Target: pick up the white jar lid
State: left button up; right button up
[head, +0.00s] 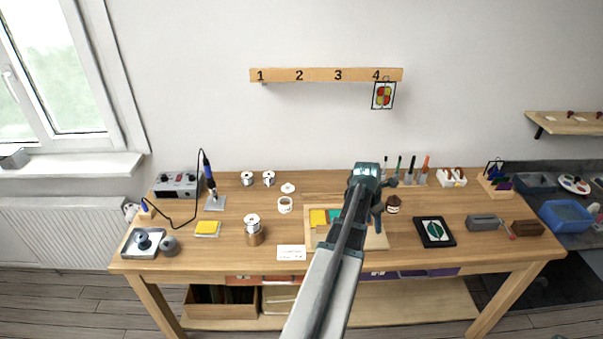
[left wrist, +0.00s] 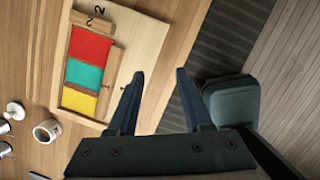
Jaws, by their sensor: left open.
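The white jar lid (head: 288,188) lies on the wooden table toward the back, left of the middle. It has a small knob on top. Just in front of it stands a small white jar (head: 285,207) with a dark band. In the left wrist view the lid (left wrist: 15,109) is at the left edge, with the jar (left wrist: 47,131) close by. My left gripper (head: 366,180) is open and empty, above the table and well to the right of the lid. Its two fingers (left wrist: 159,85) show in the wrist view with nothing between them. My right gripper is not in view.
A wooden board (head: 378,241) with coloured glass pieces lies partly behind my left arm. A brown bottle (head: 393,205) stands right of the gripper. Bare tabletop lies right of the lid.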

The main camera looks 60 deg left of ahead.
aim_at(288, 188)
jog(key=k+j, duration=0.1)
jog(key=j, duration=0.85)
jog(key=k+j+z, duration=0.1)
jog(key=j, duration=0.4)
jog(key=k+j, duration=0.15)
jog(key=j, duration=0.8)
jog(key=k+z, duration=0.05)
